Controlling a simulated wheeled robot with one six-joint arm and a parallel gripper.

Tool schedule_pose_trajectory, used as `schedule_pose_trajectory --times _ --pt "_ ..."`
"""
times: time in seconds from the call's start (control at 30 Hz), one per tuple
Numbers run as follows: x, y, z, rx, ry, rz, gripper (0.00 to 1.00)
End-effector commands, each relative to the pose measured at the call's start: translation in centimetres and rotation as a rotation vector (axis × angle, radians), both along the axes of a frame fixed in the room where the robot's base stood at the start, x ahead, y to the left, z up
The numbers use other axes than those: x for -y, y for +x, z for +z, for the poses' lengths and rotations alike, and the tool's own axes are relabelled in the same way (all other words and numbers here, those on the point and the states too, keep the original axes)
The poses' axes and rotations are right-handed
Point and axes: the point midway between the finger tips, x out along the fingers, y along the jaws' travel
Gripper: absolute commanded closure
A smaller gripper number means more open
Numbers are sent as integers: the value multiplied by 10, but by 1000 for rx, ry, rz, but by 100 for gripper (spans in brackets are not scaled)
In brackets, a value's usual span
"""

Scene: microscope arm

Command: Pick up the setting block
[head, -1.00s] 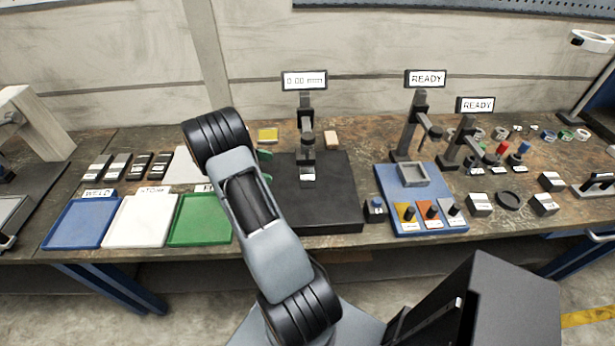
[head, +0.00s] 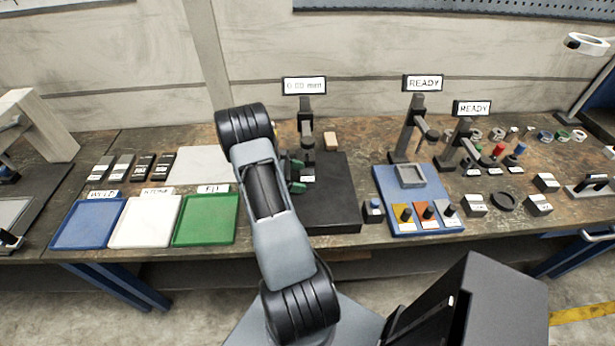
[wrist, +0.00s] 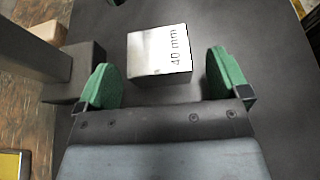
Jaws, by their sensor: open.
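The setting block (wrist: 160,52) is a light metal block marked "40 mm" in the wrist view. It sits on the dark base plate (wrist: 265,110). In the head view its pale face (head: 308,179) shows below the gauge stand (head: 306,125). My gripper (wrist: 167,80) is open, with green fingertips to the left and right of the block's near end. Most of the block lies just beyond the tips, with a gap on both sides. In the head view my gripper (head: 296,173) is close at the block's left, partly hidden by my arm.
The gauge's dark column and foot (wrist: 72,85) stand close to my left fingertip in the wrist view. A tan block (head: 330,141) lies behind. Blue, white and green trays (head: 205,219) lie left. A blue fixture board (head: 425,185) with coloured blocks lies right.

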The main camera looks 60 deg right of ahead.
Motion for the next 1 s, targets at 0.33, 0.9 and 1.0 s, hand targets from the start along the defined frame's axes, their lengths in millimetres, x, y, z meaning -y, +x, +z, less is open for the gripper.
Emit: schedule_pose_trajectory --times 0.33,0.9,1.0 --pt "10 -14 -7 0 0 0 6" --pt "10 -13 -7 1 0 0 59" --pt "10 -13 -7 1 0 0 69"
